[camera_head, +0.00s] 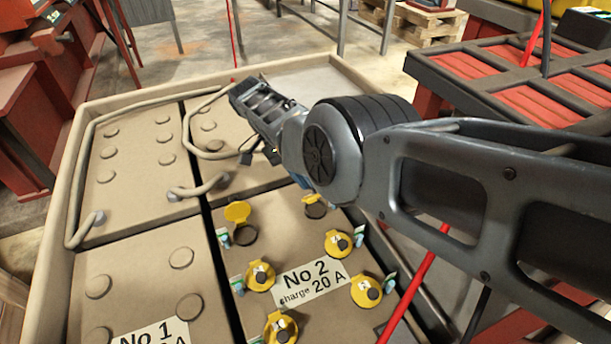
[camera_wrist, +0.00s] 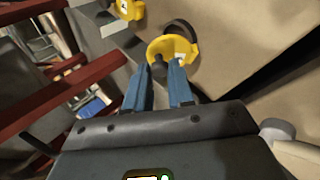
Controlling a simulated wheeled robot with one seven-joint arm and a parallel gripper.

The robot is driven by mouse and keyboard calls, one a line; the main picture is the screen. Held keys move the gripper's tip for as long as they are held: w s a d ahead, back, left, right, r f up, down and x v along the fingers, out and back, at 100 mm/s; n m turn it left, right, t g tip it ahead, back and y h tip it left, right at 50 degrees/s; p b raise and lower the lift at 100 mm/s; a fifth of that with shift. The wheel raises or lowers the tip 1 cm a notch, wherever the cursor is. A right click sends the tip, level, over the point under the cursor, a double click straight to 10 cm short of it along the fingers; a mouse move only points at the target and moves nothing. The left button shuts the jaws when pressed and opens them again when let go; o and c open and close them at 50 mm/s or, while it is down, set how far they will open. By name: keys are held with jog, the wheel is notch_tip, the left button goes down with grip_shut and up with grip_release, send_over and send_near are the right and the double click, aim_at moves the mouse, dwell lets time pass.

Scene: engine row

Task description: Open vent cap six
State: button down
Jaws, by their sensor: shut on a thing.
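The battery marked No 2 (camera_head: 305,280) has several yellow vent caps on its top. The far right cap (camera_head: 312,198) stands tilted up beside its dark vent opening (camera_head: 315,210). In the wrist view this yellow cap (camera_wrist: 188,49) shows next to a dark ring (camera_wrist: 180,28). My gripper (camera_wrist: 160,66) has its blue fingers at the cap's near edge, shut on it. In the head view my arm hides most of the gripper; a bit of blue finger (camera_head: 300,181) shows. I cannot read a number on this cap.
The far left cap (camera_head: 237,212) also stands open; nearer caps such as this one (camera_head: 338,243) lie closed, with small tags beside them. The tray's raised rim (camera_head: 55,240) surrounds the batteries. A red-topped bench (camera_head: 470,66) and red cable (camera_head: 415,280) are at the right.

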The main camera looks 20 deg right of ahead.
jog(key=c, duration=1)
grip_release()
jog(key=shift+s+d+r+p, duration=1)
jog(key=shift+d+r+p, duration=0.75)
jog(key=shift+p, duration=1.4)
jog(key=shift+s+d+r+p, duration=1)
jog(key=shift+d+r+p, duration=0.75)
jog(key=shift+p, duration=1.35)
jog(key=shift+s+d+r+p, duration=1)
jog(key=shift+d+r+p, duration=0.75)
jog(key=shift+p, duration=1.4)
jog(key=shift+a+r, duration=0.2)
jog(key=shift+a, duration=0.05)
jog(key=shift+r, duration=0.1)
